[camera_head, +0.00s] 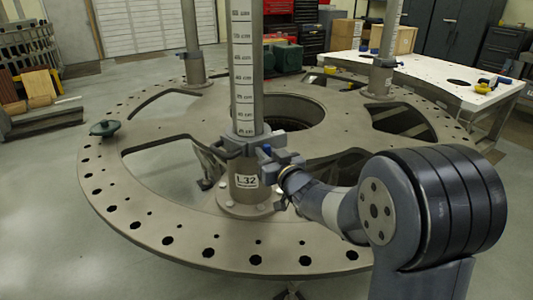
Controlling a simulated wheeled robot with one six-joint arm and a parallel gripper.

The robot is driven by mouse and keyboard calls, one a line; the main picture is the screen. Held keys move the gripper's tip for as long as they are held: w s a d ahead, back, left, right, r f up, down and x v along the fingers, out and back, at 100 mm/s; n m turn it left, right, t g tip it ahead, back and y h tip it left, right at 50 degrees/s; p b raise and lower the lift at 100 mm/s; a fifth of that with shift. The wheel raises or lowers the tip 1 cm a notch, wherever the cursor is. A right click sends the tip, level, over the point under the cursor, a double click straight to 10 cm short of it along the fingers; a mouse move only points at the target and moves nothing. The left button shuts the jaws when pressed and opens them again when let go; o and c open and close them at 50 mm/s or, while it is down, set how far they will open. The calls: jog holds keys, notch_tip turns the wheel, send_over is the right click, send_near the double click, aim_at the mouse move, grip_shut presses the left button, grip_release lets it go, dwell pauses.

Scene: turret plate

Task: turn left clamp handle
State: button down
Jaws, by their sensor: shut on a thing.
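A grey clamp (240,140) sits around the upright post (243,75) with the white measuring scale, just above the label "L32". A small blue piece (267,149), which looks like part of the clamp handle, stands up at the clamp's right front. My gripper (272,160) reaches in from the right and is shut at this handle. The fingers are small in view and hide most of the handle, so its exact angle cannot be told. A dark curved bar (210,155) hangs at the left of the clamp.
The post stands on a large round turret plate (185,225) with cut-outs and rim holes. Two more posts (190,45) (387,50) rise behind. A white perforated table (440,80) stands at the back right.

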jog(key=m+p, duration=0.1)
jog(key=m, duration=0.3)
jog(key=shift+d, duration=0.1)
jog(key=m+p, duration=0.1)
jog(key=m, duration=0.3)
jog(key=shift+w+d+m, duration=0.1)
jog(key=shift+m, duration=0.2)
jog(key=m+p, duration=0.1)
jog(key=m, duration=0.3)
jog(key=shift+f+m, duration=0.1)
jog(key=shift+m, duration=0.2)
jog(key=m+p, duration=0.1)
jog(key=m, duration=0.3)
jog(key=shift+f, duration=0.15)
jog(key=shift+m+p, duration=0.3)
jog(key=c, duration=1.4)
grip_release()
jog(key=shift+o, duration=0.2)
jog(key=shift+d, duration=0.1)
